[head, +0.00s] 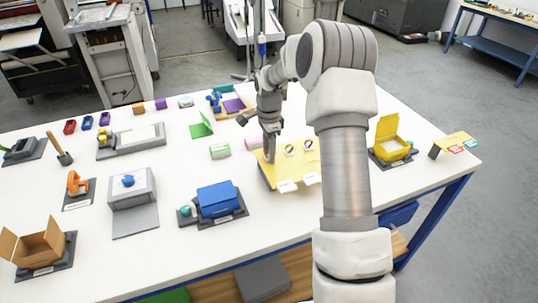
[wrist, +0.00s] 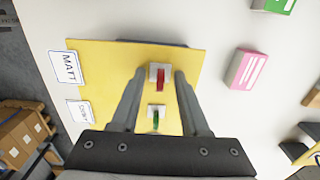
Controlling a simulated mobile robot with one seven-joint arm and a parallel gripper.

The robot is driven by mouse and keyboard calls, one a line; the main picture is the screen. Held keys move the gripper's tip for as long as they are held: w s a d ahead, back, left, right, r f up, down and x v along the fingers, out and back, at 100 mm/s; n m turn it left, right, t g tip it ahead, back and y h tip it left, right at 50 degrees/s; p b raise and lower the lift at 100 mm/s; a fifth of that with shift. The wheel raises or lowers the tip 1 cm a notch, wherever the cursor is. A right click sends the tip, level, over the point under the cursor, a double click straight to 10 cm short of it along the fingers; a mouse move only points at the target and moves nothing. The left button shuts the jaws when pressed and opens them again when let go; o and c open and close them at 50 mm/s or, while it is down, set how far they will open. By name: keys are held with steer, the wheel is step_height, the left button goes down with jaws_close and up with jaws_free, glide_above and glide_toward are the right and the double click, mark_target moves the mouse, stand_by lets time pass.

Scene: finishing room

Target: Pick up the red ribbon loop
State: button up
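The red ribbon loop (wrist: 160,80) stands on a small white square tile on a yellow board (wrist: 100,88), seen in the wrist view. My gripper (wrist: 160,73) is open, with one finger on each side of the loop and visible gaps between. A green loop (wrist: 156,118) on its own white tile lies behind it, nearer my gripper's body. In the head view my gripper (head: 269,157) points down over the left part of the yellow board (head: 276,176). The red loop cannot be made out there.
A blue box (head: 218,198) is nearer left.

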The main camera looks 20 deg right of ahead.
jaws_close()
steer(key=shift+r, duration=0.1)
